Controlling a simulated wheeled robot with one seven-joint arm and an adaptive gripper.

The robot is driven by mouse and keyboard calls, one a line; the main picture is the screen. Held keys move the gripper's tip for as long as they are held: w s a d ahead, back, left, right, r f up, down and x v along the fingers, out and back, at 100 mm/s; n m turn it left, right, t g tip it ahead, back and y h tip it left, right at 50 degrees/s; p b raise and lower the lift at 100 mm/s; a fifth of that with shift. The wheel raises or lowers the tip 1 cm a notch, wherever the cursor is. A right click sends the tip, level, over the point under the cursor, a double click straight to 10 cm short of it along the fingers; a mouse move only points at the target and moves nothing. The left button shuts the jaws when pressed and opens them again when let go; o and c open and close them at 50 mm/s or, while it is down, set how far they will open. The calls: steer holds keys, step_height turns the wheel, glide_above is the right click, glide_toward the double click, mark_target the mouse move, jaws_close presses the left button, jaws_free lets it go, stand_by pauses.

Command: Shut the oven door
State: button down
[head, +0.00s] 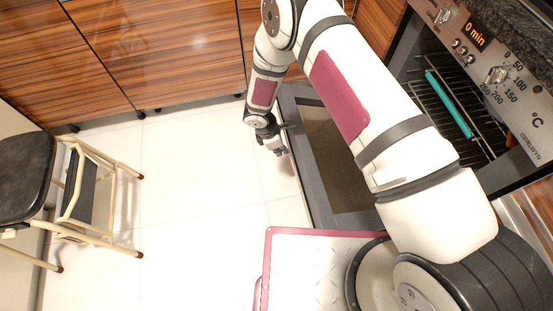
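The oven door (330,160) is swung down wide open, a grey frame with a dark glass pane, in the middle of the head view. My arm crosses above it and hides part of it. The oven cavity (478,155) is open at the right, with wire racks and a teal long object (449,104) on a rack. My gripper (279,150) is small and dark in this view, beside the door's left outer edge. I cannot tell whether it touches the door or whether its fingers are open.
The oven's control panel (497,72) with knobs and a "0 min" display is at the upper right. Wood-grain cabinets (160,45) line the back. A black-seated step stool (85,195) stands at the left. The white tiled floor (195,180) between stool and door is clear.

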mark_target(296, 134)
steer(key=d+r+p, duration=0.1)
steer(key=r, duration=0.2)
steer(key=d+r+y+p, duration=0.1)
steer(key=d+r+p, duration=0.1)
steer(key=r, duration=0.1)
steer(key=w+d+r+y+p, duration=0.1)
steer(key=r, duration=0.3)
steer(key=shift+w+d+g, duration=0.1)
steer(key=shift+d+g, duration=0.2)
steer(key=shift+g, duration=0.1)
steer(key=w+d+r+y+p, duration=0.1)
steer(key=w+d+r+y, duration=0.1)
steer(key=d+r, duration=0.8)
steer(key=w+d+r+g+y+p, duration=0.1)
steer(key=w+d+r+y+p, duration=0.1)
steer(key=d+r, duration=0.9)
steer(key=w+d+y, duration=0.1)
steer(key=w+d, duration=0.1)
steer(key=shift+w+r, duration=0.15)
steer(key=shift+w, duration=0.2)
steer(key=v, duration=0.8)
steer(key=shift+a+r+p, duration=0.2)
steer(key=shift+p, duration=0.2)
